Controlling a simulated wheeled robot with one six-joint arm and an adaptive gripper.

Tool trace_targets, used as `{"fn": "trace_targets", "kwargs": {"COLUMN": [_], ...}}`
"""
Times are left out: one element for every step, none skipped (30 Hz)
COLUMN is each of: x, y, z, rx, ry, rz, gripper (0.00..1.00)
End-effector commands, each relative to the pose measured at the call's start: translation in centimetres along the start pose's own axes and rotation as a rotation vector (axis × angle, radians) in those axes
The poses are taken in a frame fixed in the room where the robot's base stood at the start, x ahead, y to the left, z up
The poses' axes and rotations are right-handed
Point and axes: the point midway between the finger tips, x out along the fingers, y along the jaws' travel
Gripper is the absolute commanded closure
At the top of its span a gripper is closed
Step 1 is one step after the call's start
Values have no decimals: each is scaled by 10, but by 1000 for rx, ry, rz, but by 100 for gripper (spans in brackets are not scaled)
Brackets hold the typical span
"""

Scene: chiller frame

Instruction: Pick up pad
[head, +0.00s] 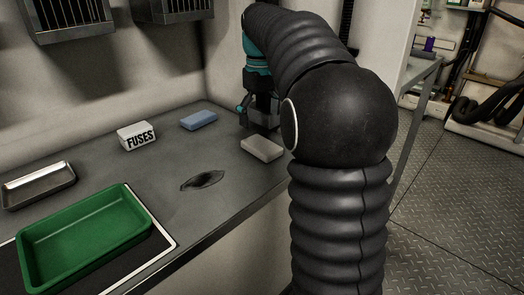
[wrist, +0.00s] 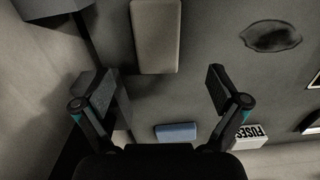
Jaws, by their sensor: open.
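A flat grey block (head: 262,148), which may be the pad, lies on the grey worktop near its front edge. It also shows in the wrist view (wrist: 156,36), at the top, beyond my fingertips. A flat blue block (head: 199,120), also pad-like, lies farther back near the wall; the wrist view shows it low (wrist: 177,132), between my fingers in the picture. I cannot tell for sure which one is the pad. My gripper (wrist: 155,88) is open and empty above the worktop. In the head view it is partly hidden behind my arm.
A white box marked FUSES (head: 137,136) stands left of the blue block. A green tray (head: 87,238) and a metal tray (head: 38,185) are at the left. A dark stain (head: 202,180) marks the worktop. The back wall is close behind the blue block.

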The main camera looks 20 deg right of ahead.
Motion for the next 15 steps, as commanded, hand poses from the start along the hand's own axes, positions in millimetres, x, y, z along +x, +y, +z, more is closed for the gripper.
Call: {"fn": "trace_targets", "kwargs": {"x": [10, 14, 19, 21, 23, 26, 27, 28, 30, 32, 34, 39, 43, 48, 54], "y": [0, 0, 0, 0, 0, 0, 0, 0, 0, 0, 1, 2, 2, 3, 4], "z": [0, 0, 0, 0, 0, 0, 0, 0, 0, 0, 0, 0, 0, 0, 0], "rx": [0, 1, 1, 1, 1, 1, 1, 1, 1, 1, 1, 1, 1, 1, 1], "ry": [-1, -1, -1, 0, 1, 1, 0, 0, 0, 0, 0, 0, 0, -1, -1], "rz": [0, 0, -1, 0, 0, 0, 0, 0, 0, 0, 0, 0, 0, -1, -1], "gripper": [3, 3, 3, 3, 3, 3, 3, 3, 3, 3, 3, 3, 3, 3, 3]}}
